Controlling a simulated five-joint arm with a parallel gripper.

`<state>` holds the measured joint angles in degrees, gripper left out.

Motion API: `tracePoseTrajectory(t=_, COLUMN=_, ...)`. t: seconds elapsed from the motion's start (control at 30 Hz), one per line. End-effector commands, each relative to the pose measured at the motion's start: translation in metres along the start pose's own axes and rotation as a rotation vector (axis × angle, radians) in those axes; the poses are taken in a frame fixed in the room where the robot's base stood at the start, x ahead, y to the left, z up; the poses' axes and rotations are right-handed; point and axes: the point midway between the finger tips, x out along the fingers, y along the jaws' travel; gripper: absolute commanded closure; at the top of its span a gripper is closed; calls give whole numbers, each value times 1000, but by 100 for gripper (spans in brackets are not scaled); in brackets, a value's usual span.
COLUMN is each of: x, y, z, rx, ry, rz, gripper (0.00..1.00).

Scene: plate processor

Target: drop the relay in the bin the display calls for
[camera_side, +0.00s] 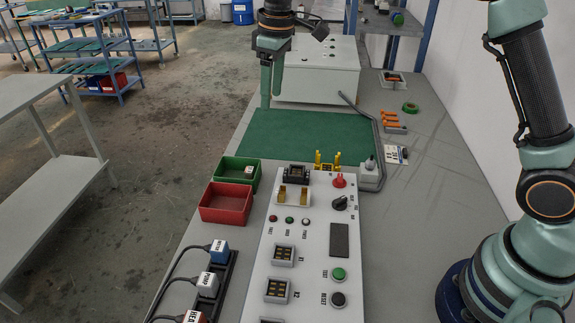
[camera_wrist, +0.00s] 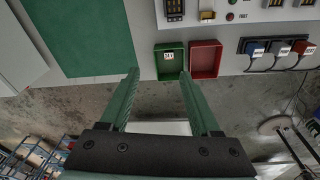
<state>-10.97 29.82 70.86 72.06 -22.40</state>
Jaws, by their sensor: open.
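A small block with a white labelled face, which looks like the relay (camera_side: 249,172), lies inside the green bin (camera_side: 226,163). It also shows in the wrist view (camera_wrist: 168,56), against the inside of that bin; its label is too small to read surely. The empty red bin (camera_side: 226,217) stands beside the green one. The display (camera_side: 339,240) on the white panel is dark, with no readable text. My gripper (camera_side: 270,100) is open and empty, above and behind the bins near the green mat. In the wrist view its fingers (camera_wrist: 159,74) point toward the green bin, apart from it.
The white panel (camera_side: 313,215) carries sockets, buttons and a knob. Labelled plugs (camera_side: 208,283) sit in a black strip at the front left. The green mat (camera_side: 310,133) is bare. A grey bent bar (camera_side: 362,118) and a white cabinet (camera_side: 325,75) stand near it.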

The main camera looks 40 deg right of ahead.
Motion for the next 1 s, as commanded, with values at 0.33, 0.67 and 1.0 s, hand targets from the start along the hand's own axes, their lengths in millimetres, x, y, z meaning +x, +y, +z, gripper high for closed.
tracePoseTrajectory(t=0.33, x=-66, y=-1, z=91, rx=229, ry=138, rz=61, gripper=36)
tracePoseTrajectory(t=0.67, x=-73, y=-22, z=184, rx=438, ry=268, rz=107, gripper=36)
tracePoseTrajectory(t=1.0, x=-51, y=-38, z=234, rx=564, ry=348, rz=130, gripper=36)
